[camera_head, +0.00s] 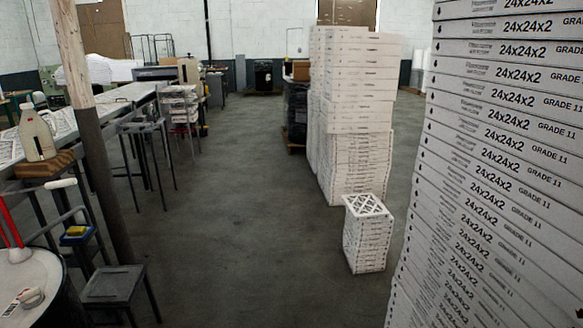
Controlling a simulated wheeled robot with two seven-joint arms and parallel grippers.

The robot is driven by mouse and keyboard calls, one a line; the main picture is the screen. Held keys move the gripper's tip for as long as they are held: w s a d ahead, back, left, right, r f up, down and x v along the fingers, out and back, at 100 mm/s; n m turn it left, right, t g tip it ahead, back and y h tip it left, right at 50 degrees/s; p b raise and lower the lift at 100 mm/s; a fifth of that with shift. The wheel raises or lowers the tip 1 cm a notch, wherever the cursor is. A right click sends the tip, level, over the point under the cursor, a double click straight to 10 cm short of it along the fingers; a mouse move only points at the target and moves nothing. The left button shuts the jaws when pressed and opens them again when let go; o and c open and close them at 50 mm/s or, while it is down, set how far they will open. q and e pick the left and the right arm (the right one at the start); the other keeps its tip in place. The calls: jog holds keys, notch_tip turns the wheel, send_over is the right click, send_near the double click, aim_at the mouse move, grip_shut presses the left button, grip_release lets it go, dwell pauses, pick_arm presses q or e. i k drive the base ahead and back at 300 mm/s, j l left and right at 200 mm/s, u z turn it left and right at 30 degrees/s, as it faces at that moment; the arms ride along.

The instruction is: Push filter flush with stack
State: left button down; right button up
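A tall stack of white boxed filters (500,150) fills the right side of the head view, close to me. Its box edges read 24x24x2 and GRADE 11. Its top and bottom are cut off by the frame. A short stack of small filters (368,240) stands on the floor at the centre right, with a lattice-faced filter on top. A taller stack of white boxes (355,110) stands behind it, and its upper boxes overhang the lower ones on the right. I cannot tell which filter the task means. Neither of my grippers is in view.
Open grey floor (250,230) runs down the middle. On the left are a post (90,120), a dark stool (112,285), a drum (40,295) and a long table (120,95) with a jug (37,135) near it. Dark wrapped goods (296,112) stand beside the taller stack.

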aim_at(362, 206)
jog(key=i+u, duration=0.2)
jog(key=i, duration=1.45)
jog(key=i+z, duration=0.3)
jog(key=i, duration=0.2)
jog(key=i+j+z, duration=0.2)
jog(key=i+z, duration=0.15)
jog(key=i, duration=0.15)
jog(key=i+j+z, duration=0.3)
jog(key=i, duration=0.2)
